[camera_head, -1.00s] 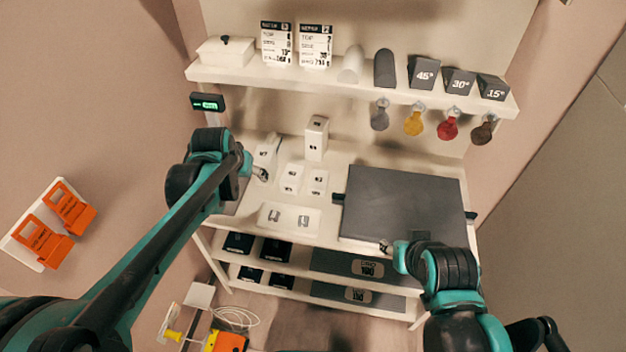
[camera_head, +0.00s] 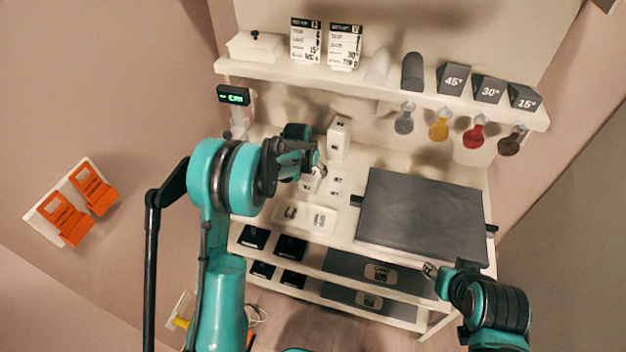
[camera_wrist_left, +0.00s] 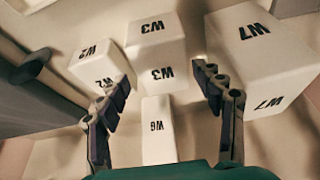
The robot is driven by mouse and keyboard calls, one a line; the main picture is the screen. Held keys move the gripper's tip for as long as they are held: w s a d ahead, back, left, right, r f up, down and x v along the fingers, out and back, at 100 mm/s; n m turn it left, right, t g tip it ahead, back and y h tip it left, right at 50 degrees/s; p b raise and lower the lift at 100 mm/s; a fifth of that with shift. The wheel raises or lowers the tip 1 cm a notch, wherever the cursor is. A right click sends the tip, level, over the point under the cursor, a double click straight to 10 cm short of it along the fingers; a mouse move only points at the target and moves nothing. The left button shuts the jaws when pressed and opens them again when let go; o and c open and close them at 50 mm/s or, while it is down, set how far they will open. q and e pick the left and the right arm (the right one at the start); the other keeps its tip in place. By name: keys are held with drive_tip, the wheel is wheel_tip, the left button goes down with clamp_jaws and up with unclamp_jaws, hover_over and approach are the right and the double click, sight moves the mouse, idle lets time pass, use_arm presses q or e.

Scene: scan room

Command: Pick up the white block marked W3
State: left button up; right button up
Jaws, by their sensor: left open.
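The white block W3 (camera_wrist_left: 157,45) stands in the left wrist view, ahead of and between the fingertips of my left gripper (camera_wrist_left: 160,82). Its markings appear upside down. My left gripper is open, with no block clamped; it also shows over the bench in the head view (camera_head: 318,170). A white block W6 (camera_wrist_left: 158,132) lies nearer, between the fingers. A smaller W2 block (camera_wrist_left: 98,60) is beyond the left finger, and a larger W7 block (camera_wrist_left: 262,45) is close by the right finger. In the head view, the gripper and arm hide part of the block group. My right gripper (camera_head: 431,270) is near the dark plate's front edge; its jaws are too small to judge.
A tall white block (camera_head: 338,140) stands behind the left gripper. A white tray (camera_head: 288,226) lies in front. A large dark plate (camera_head: 420,215) covers the bench's right side. The shelf (camera_head: 330,76) above carries angled blocks and price-style cards, with coloured tags hanging below.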

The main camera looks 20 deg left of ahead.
sight(312, 173)
use_arm(q)
drive_tip(key=b+x, duration=0.1)
drive_tip(key=x, duration=0.3)
drive_tip(key=shift+w+a+f, duration=0.1)
drive_tip(key=shift+w+f, duration=0.05)
drive_tip(key=shift+f+b, duration=0.15)
drive_tip(key=shift+b, duration=0.3)
drive_tip(key=c, duration=1.2)
drive_tip(key=shift+c, duration=0.2)
